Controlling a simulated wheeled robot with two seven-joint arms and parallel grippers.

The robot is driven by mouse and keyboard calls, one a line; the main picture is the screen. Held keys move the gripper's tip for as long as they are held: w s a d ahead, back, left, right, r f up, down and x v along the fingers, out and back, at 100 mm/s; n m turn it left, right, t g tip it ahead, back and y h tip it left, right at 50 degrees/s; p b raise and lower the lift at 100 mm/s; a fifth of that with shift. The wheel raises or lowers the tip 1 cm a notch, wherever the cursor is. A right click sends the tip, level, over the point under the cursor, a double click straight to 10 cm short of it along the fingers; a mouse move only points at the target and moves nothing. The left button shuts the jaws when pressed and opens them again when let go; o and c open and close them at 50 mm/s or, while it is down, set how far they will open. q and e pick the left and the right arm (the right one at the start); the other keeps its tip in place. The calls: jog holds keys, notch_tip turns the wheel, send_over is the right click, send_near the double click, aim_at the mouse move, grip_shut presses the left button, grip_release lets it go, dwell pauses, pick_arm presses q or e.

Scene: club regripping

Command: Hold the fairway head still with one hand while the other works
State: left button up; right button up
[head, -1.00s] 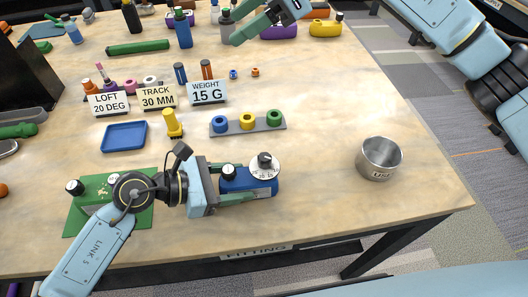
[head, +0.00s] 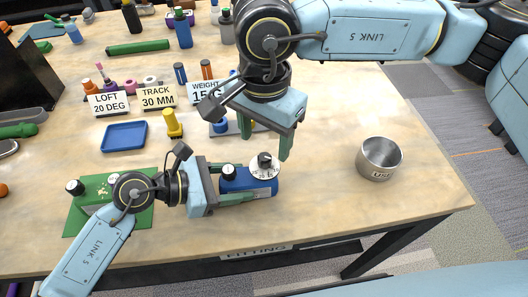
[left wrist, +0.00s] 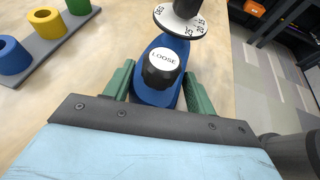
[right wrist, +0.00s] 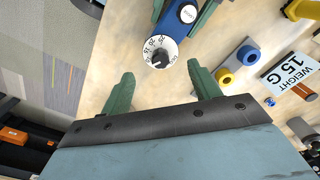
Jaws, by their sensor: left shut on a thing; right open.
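The blue fairway head (head: 262,190) lies near the table's front edge. It carries a round white dial (head: 265,172) with numbers and a black knob on top. Beside the dial is a black knob (left wrist: 160,72) with a white cap reading LOOSE. My left gripper (left wrist: 158,92) is shut on the fairway head, one green finger along each side. My right gripper (head: 265,138) is open and empty, above the table just behind the dial. In the right wrist view the dial (right wrist: 160,50) shows ahead of and between the open fingertips (right wrist: 160,75).
A steel cup (head: 380,158) stands at the right. A grey rack (right wrist: 235,62) with coloured rings lies behind the head, partly hidden by my right gripper. Cards, a blue tray (head: 124,136) and a yellow tool (head: 173,124) are to the left.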

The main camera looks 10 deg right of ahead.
aim_at(264, 156)
jog(key=shift+f, duration=2.85)
jog(key=c, duration=1.1)
jog(key=m, duration=0.3)
jog(key=shift+m, duration=0.3)
jog(key=shift+c, duration=0.2)
jog(key=m, duration=0.4)
jog(key=shift+m, duration=0.3)
jog(key=m, duration=0.4)
jog(key=shift+w, duration=0.1)
jog(key=m, duration=0.3)
jog(key=shift+m, duration=0.3)
jog(key=o, duration=1.5)
jog(key=shift+c, duration=0.2)
